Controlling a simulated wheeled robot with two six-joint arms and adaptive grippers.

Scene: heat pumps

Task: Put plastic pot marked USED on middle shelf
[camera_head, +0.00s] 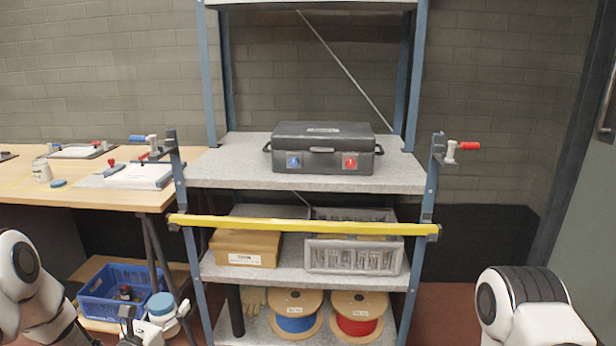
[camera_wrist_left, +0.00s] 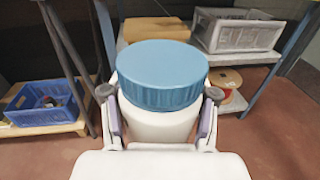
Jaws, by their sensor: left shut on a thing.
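A white plastic pot with a blue lid (camera_head: 160,303) is in my left gripper (camera_head: 157,314), low at the left of the rack in the head view. In the left wrist view the pot (camera_wrist_left: 162,78) stands upright between the two fingers, which close on its sides. No USED mark shows on the side I see. The rack shelf with a cardboard box and a grey crate (camera_head: 225,270) lies between the shelf with the black case (camera_head: 400,183) and the low shelf with spools (camera_head: 255,335). The pot is in front of the rack, apart from it. My right gripper is out of view.
A yellow bar (camera_head: 300,225) crosses the rack front above the box (camera_head: 245,248) and crate (camera_head: 355,256). A blue basket (camera_head: 110,290) stands low left.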

